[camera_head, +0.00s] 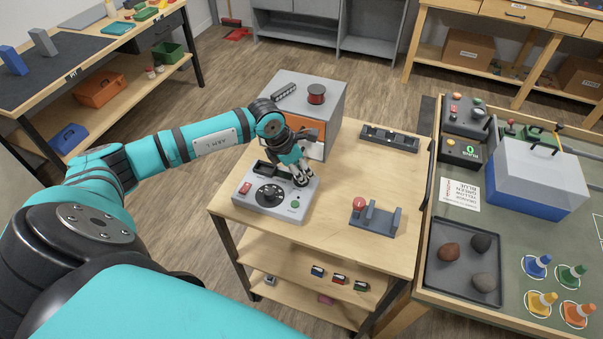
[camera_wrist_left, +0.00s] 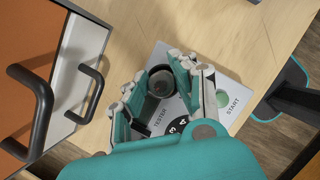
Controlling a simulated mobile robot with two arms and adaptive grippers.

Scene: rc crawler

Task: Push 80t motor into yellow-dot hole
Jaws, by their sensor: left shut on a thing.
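My left gripper (camera_head: 303,183) is over the right back part of a grey tester box (camera_head: 245,200) on the wooden workbench. In the left wrist view the gripper (camera_wrist_left: 162,92) has its fingers closed around a dark, round, can-like thing (camera_wrist_left: 160,80), apparently the motor. Its turn marking cannot be read. The tester (camera_wrist_left: 232,82) lies just below, with the words TESTER and START showing. No yellow dot or hole can be made out; the fingers hide part of the tester top. My right gripper is not in view.
A grey cabinet (camera_head: 335,97) with an orange front stands behind the tester. A black tray (camera_head: 390,138) lies at the bench's back right, and a blue-grey stand with a red knob (camera_head: 359,203) at front right. Several small items, including a blue-marked one (camera_head: 318,270), sit on the shelf below.

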